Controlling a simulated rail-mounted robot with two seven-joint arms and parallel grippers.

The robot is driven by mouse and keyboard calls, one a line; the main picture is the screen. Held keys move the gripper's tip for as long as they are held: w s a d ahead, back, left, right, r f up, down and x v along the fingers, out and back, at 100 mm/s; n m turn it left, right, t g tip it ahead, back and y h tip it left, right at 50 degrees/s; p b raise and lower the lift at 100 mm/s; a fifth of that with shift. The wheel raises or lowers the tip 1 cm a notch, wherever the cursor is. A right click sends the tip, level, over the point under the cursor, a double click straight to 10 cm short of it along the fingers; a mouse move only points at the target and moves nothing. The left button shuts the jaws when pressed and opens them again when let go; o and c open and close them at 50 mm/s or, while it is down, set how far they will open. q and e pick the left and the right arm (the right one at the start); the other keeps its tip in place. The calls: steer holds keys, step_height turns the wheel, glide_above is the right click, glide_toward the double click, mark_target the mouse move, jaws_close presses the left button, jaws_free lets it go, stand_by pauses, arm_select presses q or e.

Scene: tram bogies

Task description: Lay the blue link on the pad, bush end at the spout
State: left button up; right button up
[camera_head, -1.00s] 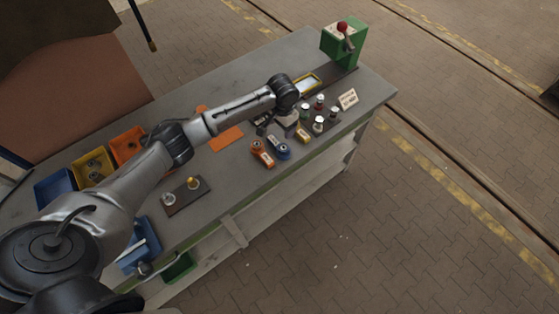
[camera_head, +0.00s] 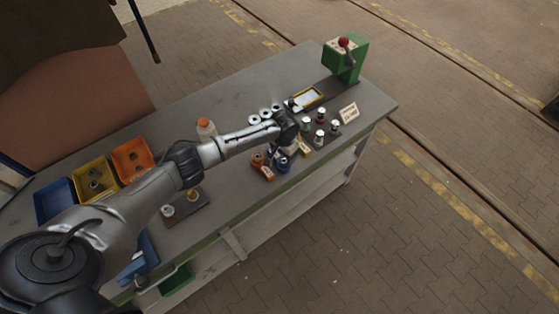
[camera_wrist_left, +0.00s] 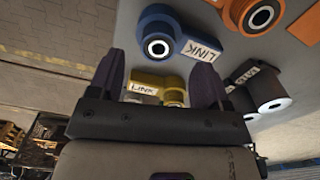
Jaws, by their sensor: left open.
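The blue link (camera_head: 283,164) lies on the bench near its front edge, between an orange link (camera_head: 262,170) and a yellow link (camera_head: 304,147). In the left wrist view the blue link (camera_wrist_left: 190,46) shows its round bush end at left and its LINK label at right, just beyond my fingertips. My left gripper (camera_wrist_left: 158,76) is open and empty; the yellow link (camera_wrist_left: 150,84) shows in the gap between its fingers, lower down. The pad cannot be made out now; my left arm covers that stretch of bench. My right gripper is out of view.
A white bottle with an orange cap (camera_head: 205,127) stands behind my forearm. Several rings (camera_head: 264,116), a yellow-rimmed tray (camera_head: 307,97), capped pegs (camera_head: 320,134) and a sign (camera_head: 349,113) are near my wrist. A green lever box (camera_head: 345,62) stands at the far end.

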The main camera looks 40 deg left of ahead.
mark_target(284, 161)
arm_select(q)
steer(key=shift+f, duration=2.25)
jaws_close()
